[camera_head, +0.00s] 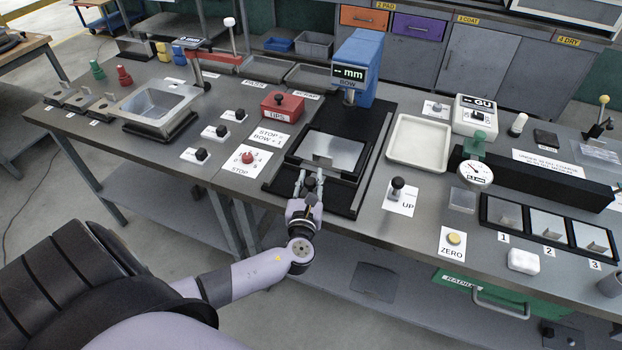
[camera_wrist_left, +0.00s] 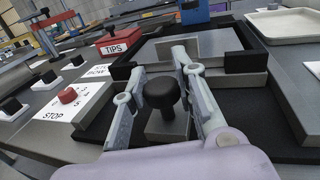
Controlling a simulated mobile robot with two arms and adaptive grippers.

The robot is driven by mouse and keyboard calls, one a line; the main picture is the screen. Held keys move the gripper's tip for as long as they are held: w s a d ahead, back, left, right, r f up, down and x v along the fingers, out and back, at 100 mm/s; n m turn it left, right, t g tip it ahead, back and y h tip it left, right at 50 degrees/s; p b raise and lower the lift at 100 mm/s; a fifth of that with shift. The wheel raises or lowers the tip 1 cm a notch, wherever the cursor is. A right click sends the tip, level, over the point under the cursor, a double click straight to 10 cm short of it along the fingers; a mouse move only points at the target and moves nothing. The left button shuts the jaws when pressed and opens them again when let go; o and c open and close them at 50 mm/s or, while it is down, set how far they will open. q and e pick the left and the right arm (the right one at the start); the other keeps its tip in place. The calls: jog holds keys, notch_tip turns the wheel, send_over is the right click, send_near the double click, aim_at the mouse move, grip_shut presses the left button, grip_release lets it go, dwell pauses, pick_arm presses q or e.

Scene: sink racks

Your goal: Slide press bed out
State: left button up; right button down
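The press bed (camera_head: 330,148) is a black-framed tray with a shiny metal plate, lying on a black base (camera_head: 352,200) in front of the blue BOW gauge (camera_head: 357,68). A black round knob (camera_wrist_left: 160,92) on a grey block stands at the bed's front side. My left gripper (camera_head: 310,182) is at this front side, its fingers pointing towards the bed. My right gripper is not in view.
A STOP knob card (camera_head: 246,160) and the red TIPS box (camera_head: 282,103) are left of the bed. A pale tray (camera_head: 420,143) and the UP lever (camera_head: 397,190) are to its right. The bench's front edge runs just below my left gripper.

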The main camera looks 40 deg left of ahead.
pick_arm(q)
jog(key=shift+o, duration=1.4)
jog(key=shift+s, duration=0.3)
jog(key=shift+o, duration=1)
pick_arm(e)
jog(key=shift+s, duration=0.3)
pick_arm(q)
jog(key=shift+w, duration=0.1)
jog(key=v, duration=1.2)
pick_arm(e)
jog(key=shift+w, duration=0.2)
